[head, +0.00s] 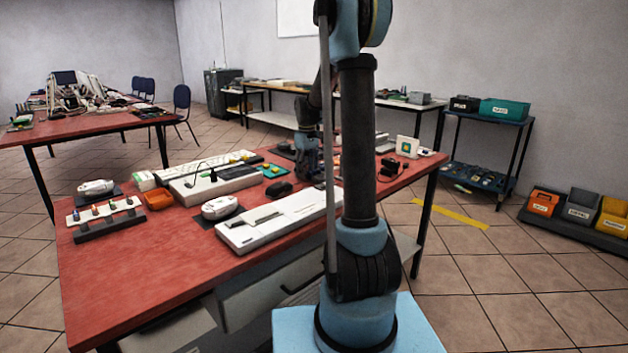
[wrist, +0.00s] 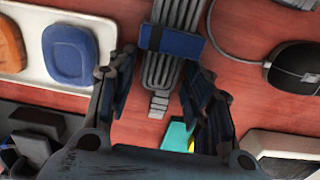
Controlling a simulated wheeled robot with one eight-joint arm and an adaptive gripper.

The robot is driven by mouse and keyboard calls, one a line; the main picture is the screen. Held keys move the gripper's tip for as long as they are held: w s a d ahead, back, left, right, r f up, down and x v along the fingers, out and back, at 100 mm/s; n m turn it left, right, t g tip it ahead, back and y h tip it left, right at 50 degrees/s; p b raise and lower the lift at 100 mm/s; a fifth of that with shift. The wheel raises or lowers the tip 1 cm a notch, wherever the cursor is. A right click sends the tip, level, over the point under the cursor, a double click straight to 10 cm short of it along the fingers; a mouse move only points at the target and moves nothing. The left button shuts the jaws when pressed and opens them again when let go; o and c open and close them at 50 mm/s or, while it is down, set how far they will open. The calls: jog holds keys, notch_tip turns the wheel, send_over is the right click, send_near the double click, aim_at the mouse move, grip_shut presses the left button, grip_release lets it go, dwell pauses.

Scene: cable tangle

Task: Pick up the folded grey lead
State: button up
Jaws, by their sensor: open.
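The folded grey lead (wrist: 158,76) lies on the red table in the wrist view. It is a flat bundle of several parallel grey strands with a blue band (wrist: 174,42) around it. My gripper (wrist: 159,62) is open, with one dark finger on each side of the lead's lower end. The lead lies between the fingers, closer to the right one, and I cannot tell whether that finger touches it. In the head view my gripper (head: 308,168) is low over the table's far side, partly behind my arm, and I cannot make out the lead there.
A black mouse (wrist: 300,68) with a grey cable lies to the right. A white tray (wrist: 68,12) with orange and blue pieces lies left. A teal and yellow item (wrist: 177,137) shows below the lead. A white keyboard-like unit (head: 282,219) lies near the table's front edge.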

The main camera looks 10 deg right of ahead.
grip_shut()
jog(key=shift+r, duration=0.2)
